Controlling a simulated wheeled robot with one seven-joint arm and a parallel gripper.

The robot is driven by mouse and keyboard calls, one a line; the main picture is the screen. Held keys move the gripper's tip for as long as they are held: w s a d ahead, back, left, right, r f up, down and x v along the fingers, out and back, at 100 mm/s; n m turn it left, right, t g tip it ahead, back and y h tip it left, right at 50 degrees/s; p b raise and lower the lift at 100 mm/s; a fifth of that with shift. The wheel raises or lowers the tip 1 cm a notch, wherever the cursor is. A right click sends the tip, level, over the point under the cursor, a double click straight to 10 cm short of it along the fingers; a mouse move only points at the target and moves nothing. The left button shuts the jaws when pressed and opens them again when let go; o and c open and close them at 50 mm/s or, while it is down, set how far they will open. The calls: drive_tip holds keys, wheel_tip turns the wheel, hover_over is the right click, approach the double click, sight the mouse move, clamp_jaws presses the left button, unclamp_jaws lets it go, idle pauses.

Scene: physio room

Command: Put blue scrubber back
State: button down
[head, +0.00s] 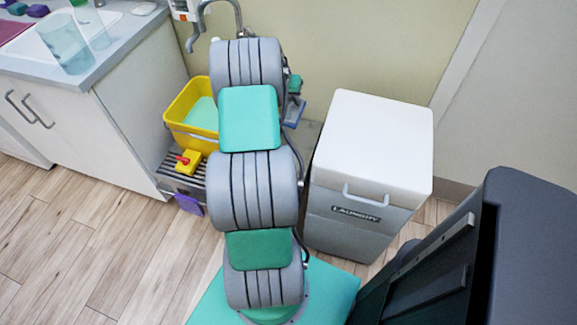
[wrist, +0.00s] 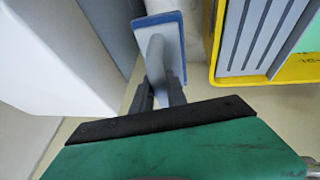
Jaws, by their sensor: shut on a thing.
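The blue scrubber (wrist: 163,48) has a flat blue-edged head and a pale grey handle. In the wrist view my gripper (wrist: 160,92) is shut on its handle, and the scrubber points away from my wrist. In the head view the blue scrubber (head: 293,112) shows as a small blue piece just right of my arm, between the arm and the laundry bin. Most of my gripper is hidden behind my arm there.
A white-lidded laundry bin (head: 372,140) stands close on the right. A yellow bucket (head: 177,108) with pale green contents stands left, partly hidden by my arm. A yellow block with a red part (head: 188,162) sits on a grey slatted platform (head: 168,178). A sink counter (head: 100,70) is at upper left.

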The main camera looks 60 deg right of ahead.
wheel_tip(320, 180, down, 25)
drive_tip(key=b, duration=1.4)
drive_tip(key=shift+w+f+b, duration=0.1)
drive_tip(key=shift+b, duration=0.25)
drive_tip(key=c, duration=1.8)
unclamp_jaws()
drive_tip(key=shift+f, duration=0.1)
drive_tip(key=o, duration=0.5)
drive_tip(key=shift+a+r, duration=0.1)
drive_tip(key=shift+r, duration=0.4)
drive_tip(key=p+v, duration=0.3)
drive_tip(key=v, duration=0.8)
drive_tip(key=shift+a+r, duration=0.15)
drive_tip(key=shift+a, duration=0.05)
